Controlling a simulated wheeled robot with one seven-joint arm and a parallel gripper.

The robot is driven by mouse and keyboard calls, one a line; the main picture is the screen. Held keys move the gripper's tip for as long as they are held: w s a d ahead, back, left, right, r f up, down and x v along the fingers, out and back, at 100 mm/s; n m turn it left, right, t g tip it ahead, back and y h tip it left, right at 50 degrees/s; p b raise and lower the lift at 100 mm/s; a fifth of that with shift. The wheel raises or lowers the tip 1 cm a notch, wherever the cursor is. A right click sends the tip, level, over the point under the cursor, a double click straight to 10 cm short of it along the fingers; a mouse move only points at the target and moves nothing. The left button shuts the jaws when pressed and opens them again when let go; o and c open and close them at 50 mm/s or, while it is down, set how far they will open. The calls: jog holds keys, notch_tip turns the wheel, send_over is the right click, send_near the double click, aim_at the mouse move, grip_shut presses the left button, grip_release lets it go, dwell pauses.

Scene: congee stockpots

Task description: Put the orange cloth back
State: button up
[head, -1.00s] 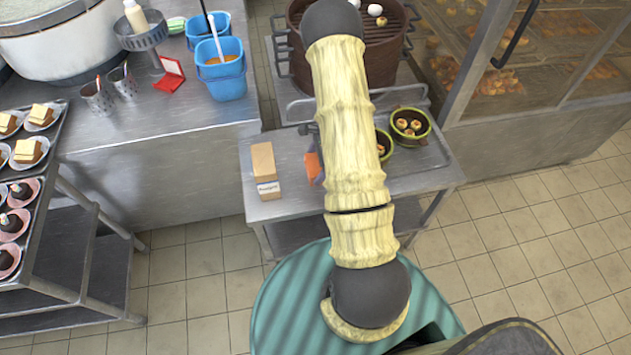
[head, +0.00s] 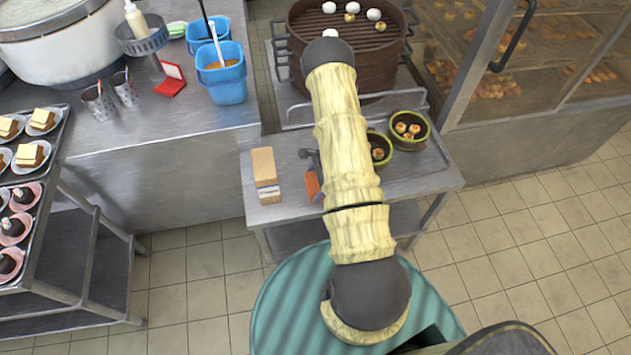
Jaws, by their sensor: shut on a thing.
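The orange cloth (head: 312,186) shows as a small upright orange patch above the steel side table (head: 287,213), just left of my arm. My gripper (head: 311,167) shows only as a dark grey piece at the cloth's upper end. It is shut on the orange cloth. My arm hides most of the gripper and perhaps part of the cloth. I cannot tell whether the cloth touches the table.
A tan box (head: 263,163) stands left of the cloth. Two green-rimmed bowls (head: 425,144) (head: 387,162) hold small buns to the right. A brown steamer (head: 385,60) stands behind. Blue containers (head: 226,90) and a red item (head: 169,88) are on the left counter (head: 190,120).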

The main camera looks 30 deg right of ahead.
jog(key=o, duration=0.7)
jog(key=shift+s+d, duration=0.1)
jog(key=b+v, duration=0.1)
jog(key=v, duration=1.1)
jog(key=s+a+r+n+h, duration=0.1)
jog(key=s+a+r+n, duration=0.2)
jog(key=a+r+n, duration=0.3)
jog(key=s+a+r+n+t+h, duration=0.1)
jog(key=s+a+r+n+h, duration=0.1)
jog(key=s+a+r+n, duration=0.2)
jog(key=s+a+r+n+h, duration=0.1)
jog(key=s+a+r+n, duration=0.3)
jog(key=a+r+n, duration=0.4)
notch_tip(320, 180, up, 4)
jog(key=n, duration=0.3)
jog(key=shift+f, duration=0.25)
